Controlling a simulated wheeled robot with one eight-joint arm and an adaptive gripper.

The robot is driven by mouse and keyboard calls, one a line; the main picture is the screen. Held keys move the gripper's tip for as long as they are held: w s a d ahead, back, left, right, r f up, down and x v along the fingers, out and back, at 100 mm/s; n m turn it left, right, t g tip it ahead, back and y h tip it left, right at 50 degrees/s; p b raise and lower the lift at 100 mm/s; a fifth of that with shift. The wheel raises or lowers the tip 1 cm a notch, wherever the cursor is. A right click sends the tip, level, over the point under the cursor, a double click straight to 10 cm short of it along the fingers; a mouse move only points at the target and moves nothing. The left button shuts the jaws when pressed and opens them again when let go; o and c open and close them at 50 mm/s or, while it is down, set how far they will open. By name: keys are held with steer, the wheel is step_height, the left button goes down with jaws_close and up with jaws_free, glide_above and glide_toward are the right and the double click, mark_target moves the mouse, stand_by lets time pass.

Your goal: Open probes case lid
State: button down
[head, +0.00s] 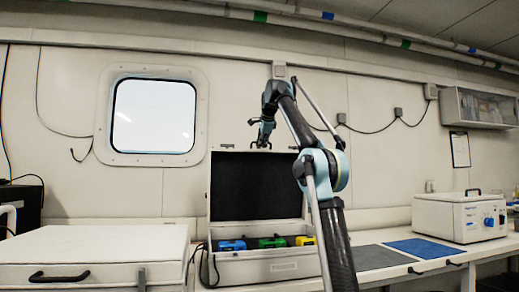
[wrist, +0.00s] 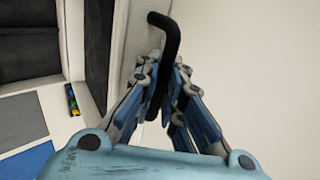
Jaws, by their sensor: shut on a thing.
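The probes case (head: 270,267) stands on the counter with its lid (head: 256,185) raised about upright, the dark inner lining facing the head camera. Blue, green and yellow probes (head: 272,242) sit in a row in its base. My gripper (head: 262,142) is at the lid's top edge. In the wrist view my gripper (wrist: 166,85) is shut on the black lid handle (wrist: 168,35), whose bent end sticks out past the fingers. The part of the handle between the fingers is partly hidden.
A closed white case (head: 95,250) with a black handle stands left of the probes case. On the right are a grey mat (head: 370,257), a blue mat (head: 418,248) and a white lab device (head: 472,217). The wall with a window (head: 154,116) is behind.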

steer(key=shift+w+a, duration=0.1)
stand_by(0.3)
steer(key=c, duration=2)
jaws_free()
steer(key=shift+a, duration=0.1)
steer(key=shift+o, duration=0.2)
steer(key=shift+r, duration=0.1)
steer(key=v, duration=0.7)
steer(key=shift+r, duration=0.1)
